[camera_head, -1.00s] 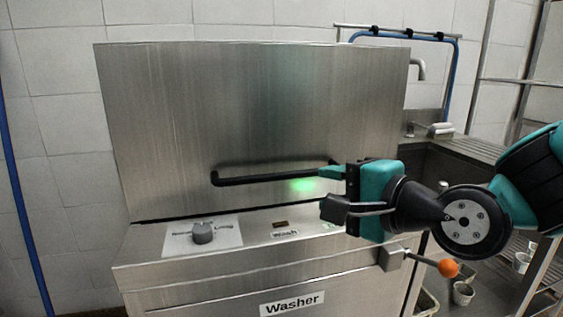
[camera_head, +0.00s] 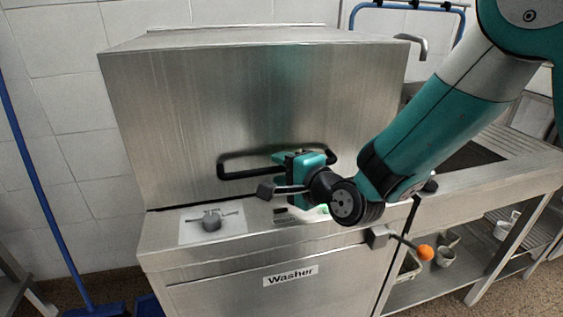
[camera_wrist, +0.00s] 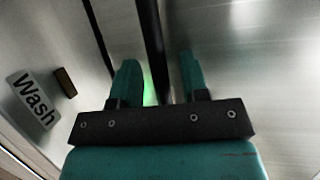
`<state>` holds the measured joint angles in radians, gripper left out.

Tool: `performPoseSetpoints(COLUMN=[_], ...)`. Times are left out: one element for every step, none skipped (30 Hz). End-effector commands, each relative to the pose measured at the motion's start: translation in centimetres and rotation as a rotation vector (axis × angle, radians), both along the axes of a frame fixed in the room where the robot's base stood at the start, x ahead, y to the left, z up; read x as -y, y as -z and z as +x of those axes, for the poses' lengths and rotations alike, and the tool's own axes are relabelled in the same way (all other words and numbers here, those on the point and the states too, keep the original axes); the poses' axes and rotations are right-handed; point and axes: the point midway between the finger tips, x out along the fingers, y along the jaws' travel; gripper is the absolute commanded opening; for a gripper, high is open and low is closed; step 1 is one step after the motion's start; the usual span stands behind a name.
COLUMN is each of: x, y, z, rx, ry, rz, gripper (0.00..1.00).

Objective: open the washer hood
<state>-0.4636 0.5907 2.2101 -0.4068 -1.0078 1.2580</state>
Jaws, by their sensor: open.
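The washer hood (camera_head: 190,110) is a tall brushed-steel box standing down on the washer body, with a dark seam along its lower edge. A black bar handle (camera_head: 240,174) runs across the lower front of the hood. My gripper (camera_head: 277,172) is at the right half of the handle. In the wrist view the handle (camera_wrist: 152,45) runs between the two teal fingers of my open gripper (camera_wrist: 160,78), with gaps on both sides. The gripper and arm hide part of the handle's right half in the head view.
Below the hood is a panel with a grey knob (camera_head: 211,220). A lever with an orange ball (camera_head: 425,252) sticks out at the right front. A steel sink counter (camera_head: 500,165) adjoins on the right. A blue broom (camera_head: 95,308) stands at the left.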

Motion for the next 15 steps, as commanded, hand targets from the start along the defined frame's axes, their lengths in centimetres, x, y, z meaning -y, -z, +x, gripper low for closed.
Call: performPoseSetpoints(x=[-0.27,-0.34,-0.43,-0.48,-0.51,-0.53,-0.53,-0.53,-0.52,-0.51,-0.51,-0.5,-0.49,-0.49,-0.49], y=[0.05,0.09,0.14,0.15,0.16,0.17,0.17,0.18,0.18,0.18,0.17,0.17,0.17,0.16,0.16], z=[0.28,0.39,0.5,0.54,0.58,0.62,0.62,0.62,0.61,0.62,0.61,0.6,0.61,0.61,0.6], rx=[-0.001,0.0,0.0,0.0,-0.001,-0.001,-0.001,-0.001,-0.001,-0.001,-0.001,-0.001,-0.001,-0.001,-0.001], ry=[0.0,0.0,0.0,0.0,0.0,0.0,0.0,0.0,0.0,0.0,0.0,0.0,0.0,0.0,0.0], rz=[-0.001,-0.001,-0.001,-0.001,-0.001,-0.001,-0.001,-0.001,-0.001,-0.001,-0.001,-0.001,-0.001,-0.001,-0.001], gripper=[0.41,0.41,0.41,0.41,0.41,0.41,0.41,0.41,0.41,0.41,0.41,0.37,0.3,0.23,0.14])
